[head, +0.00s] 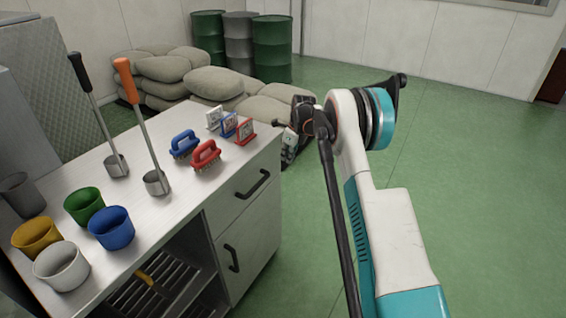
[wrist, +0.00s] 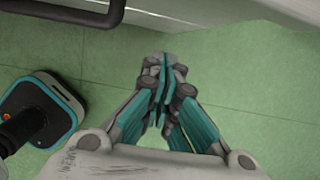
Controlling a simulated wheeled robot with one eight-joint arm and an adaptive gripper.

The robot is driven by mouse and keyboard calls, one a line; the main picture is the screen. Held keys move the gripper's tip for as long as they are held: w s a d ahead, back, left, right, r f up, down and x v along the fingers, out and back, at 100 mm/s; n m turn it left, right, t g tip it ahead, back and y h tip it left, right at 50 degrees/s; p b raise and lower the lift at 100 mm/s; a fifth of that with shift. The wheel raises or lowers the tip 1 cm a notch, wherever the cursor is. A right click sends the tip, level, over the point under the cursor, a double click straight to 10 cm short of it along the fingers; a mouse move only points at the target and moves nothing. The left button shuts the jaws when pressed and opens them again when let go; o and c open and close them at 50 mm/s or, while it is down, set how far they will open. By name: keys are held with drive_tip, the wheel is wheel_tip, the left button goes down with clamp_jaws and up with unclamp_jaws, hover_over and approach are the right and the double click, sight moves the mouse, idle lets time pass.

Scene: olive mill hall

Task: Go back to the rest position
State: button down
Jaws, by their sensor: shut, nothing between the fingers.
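My gripper (wrist: 165,75) is shut and empty in the wrist view, its teal fingers together over the green floor (wrist: 240,85). In the head view my arm reaches up and forward at the right of the cabinet (head: 243,205), and my gripper (head: 290,140) is at its far right corner, small and partly hidden by the arm. I cannot tell from the head view how far it is from the cabinet side. Nothing hangs from the fingers.
The cabinet top holds several cups, such as a blue cup (head: 111,228), two ladles, a blue brush (head: 184,144), a red brush (head: 206,154) and small framed cards. Sacks (head: 215,82) and drums (head: 272,48) stand behind. The floor at right (head: 470,170) is clear.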

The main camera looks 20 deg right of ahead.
drive_tip(key=shift+v, duration=1.45)
drive_tip(key=s+a+r+n+t, duration=0.1)
drive_tip(key=s+a+r+n, duration=0.25)
drive_tip(key=s+r, duration=0.35)
drive_tip(key=s+a+r+n+h, duration=0.1)
drive_tip(key=s+a+r+n, duration=0.2)
drive_tip(key=s+r+n, duration=0.45)
drive_tip(key=s+a+r+n+t, duration=0.1)
drive_tip(key=s+a+r+n, duration=0.3)
drive_tip(key=r, duration=0.6)
drive_tip(key=s+a+r+n+t, duration=0.1)
drive_tip(key=s+a+n, duration=0.15)
drive_tip(key=s, duration=0.55)
drive_tip(key=s+a+r+n, duration=0.1)
drive_tip(key=s+r+n, duration=0.15)
drive_tip(key=s, duration=0.55)
drive_tip(key=s+f+n+t, duration=0.1)
drive_tip(key=s+f+n, duration=0.2)
drive_tip(key=s, duration=0.4)
drive_tip(key=s+a+f+n+t, duration=0.1)
drive_tip(key=s+f+n, duration=0.2)
drive_tip(key=s+n, duration=0.2)
drive_tip(key=shift+s+a+h, duration=0.35)
drive_tip(key=shift+s+h, duration=0.05)
drive_tip(key=shift+s, duration=0.65)
drive_tip(key=shift+f, duration=0.1)
